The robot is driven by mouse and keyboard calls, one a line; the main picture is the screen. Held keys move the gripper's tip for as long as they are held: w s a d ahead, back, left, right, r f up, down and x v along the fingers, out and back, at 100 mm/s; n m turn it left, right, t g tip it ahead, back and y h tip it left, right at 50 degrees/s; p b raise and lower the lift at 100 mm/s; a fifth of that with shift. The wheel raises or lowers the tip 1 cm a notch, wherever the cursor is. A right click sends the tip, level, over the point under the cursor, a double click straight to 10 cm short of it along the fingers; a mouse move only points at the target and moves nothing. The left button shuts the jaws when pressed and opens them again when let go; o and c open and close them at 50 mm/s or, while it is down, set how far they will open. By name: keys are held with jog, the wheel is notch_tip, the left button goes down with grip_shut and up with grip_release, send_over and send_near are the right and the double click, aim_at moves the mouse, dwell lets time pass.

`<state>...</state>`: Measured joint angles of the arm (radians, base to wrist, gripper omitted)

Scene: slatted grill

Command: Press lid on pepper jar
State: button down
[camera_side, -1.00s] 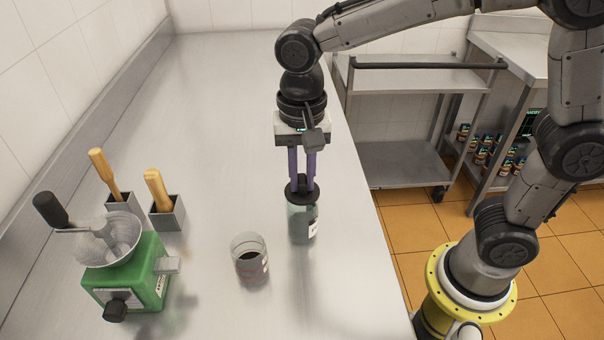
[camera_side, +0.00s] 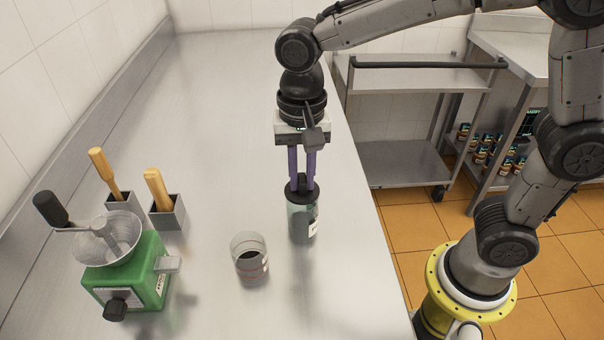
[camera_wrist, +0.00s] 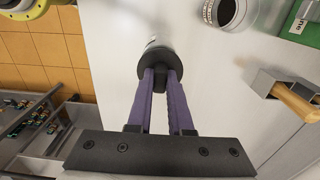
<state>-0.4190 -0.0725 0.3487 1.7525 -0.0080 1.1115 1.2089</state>
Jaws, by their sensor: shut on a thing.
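A clear, greenish jar (camera_side: 303,224) with a pale label stands upright on the steel counter. A black round lid (camera_side: 291,195) with a knob sits on its mouth; I cannot tell whether it is fully seated. My gripper (camera_side: 301,186) points down from above, its two purple fingers shut on the lid's knob. In the wrist view my gripper (camera_wrist: 160,77) holds the knob of the black lid (camera_wrist: 157,57). The lid hides most of the jar there; only a bit of the jar (camera_wrist: 152,42) shows past its edge.
An open glass jar (camera_side: 250,262) with dark contents stands to the left. A green grinder (camera_side: 142,275) with a metal bowl and crank is further left. Two metal holders (camera_side: 168,214) with wooden-handled tools stand behind it. The counter's right edge is close to the lidded jar; the rear counter is clear.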

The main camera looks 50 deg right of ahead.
jog(key=shift+f, duration=0.95)
jog(key=c, duration=0.8)
grip_release()
jog(key=shift+o, duration=0.2)
notch_tip(320, 180, up, 14)
jog(key=s+d+r+t, duration=0.2)
jog(key=s+d+t, duration=0.1)
jog(key=s+d, duration=0.65)
jog(key=s+d+f+n+t, duration=0.1)
jog(key=s+d+f+n, duration=0.1)
jog(key=f+n, duration=0.2)
jog(key=s+d+f+n+t, duration=0.1)
jog(key=s+d+f+n, duration=0.1)
jog(key=f+n, duration=0.3)
jog(key=shift+s+f+t, duration=0.3)
jog(key=shift+s+f, duration=0.2)
jog(key=shift+f, duration=0.05)
